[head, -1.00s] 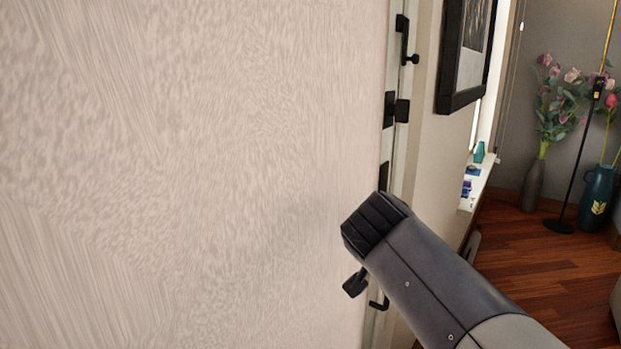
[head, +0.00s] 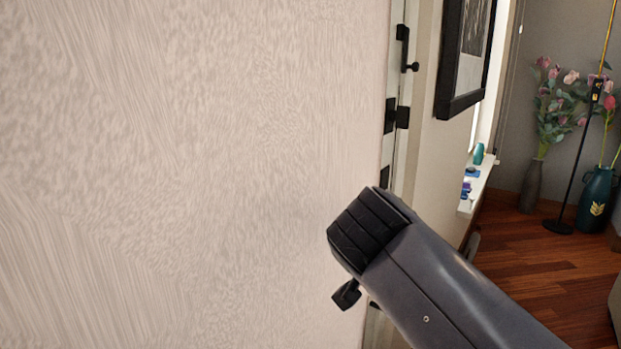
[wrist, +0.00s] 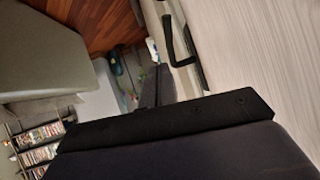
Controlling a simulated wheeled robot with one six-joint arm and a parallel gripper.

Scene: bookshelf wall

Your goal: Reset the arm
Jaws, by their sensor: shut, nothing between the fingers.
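My arm reaches in from the lower right in the head view, beside a large pale textured surface (head: 190,170). Its dark ribbed end is near the middle of the picture. I cannot tell whether the arm touches the pale surface.
A black handle (wrist: 178,42) stands out close to my gripper in the wrist view. A framed picture (head: 465,55), a white sill (head: 472,196) and flower vases (head: 531,188) are at the right. Wooden floor (head: 540,262) lies open there. The wrist view shows a bookshelf (wrist: 38,140).

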